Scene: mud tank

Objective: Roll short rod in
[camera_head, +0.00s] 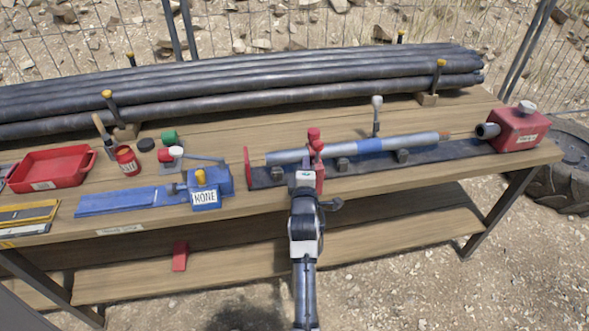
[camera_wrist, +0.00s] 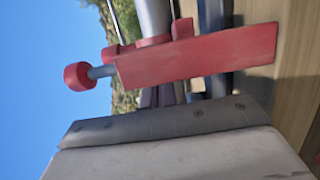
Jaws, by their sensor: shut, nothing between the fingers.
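The short rod (camera_head: 410,142), a grey bar with a blue band, lies lengthwise along a dark rail (camera_head: 450,152) on the bench. Small dark supports (camera_head: 342,164) stand at its front side. Its right end is apart from the grey collar (camera_head: 487,130) of a red box (camera_head: 519,130). A red upright with a red knob (camera_head: 314,134) stands across the rod's left part. My gripper (camera_head: 305,181) is shut and empty in front of this upright; its fingertips are hard to make out. In the wrist view the red upright (camera_wrist: 200,57) and its knob (camera_wrist: 78,76) are close.
Long dark pipes (camera_head: 240,95) lie along the back, held by yellow-capped posts. Left are a blue fixture (camera_head: 120,201), a red tray (camera_head: 50,170) and a red can (camera_head: 127,160). The bench's front strip is mostly clear.

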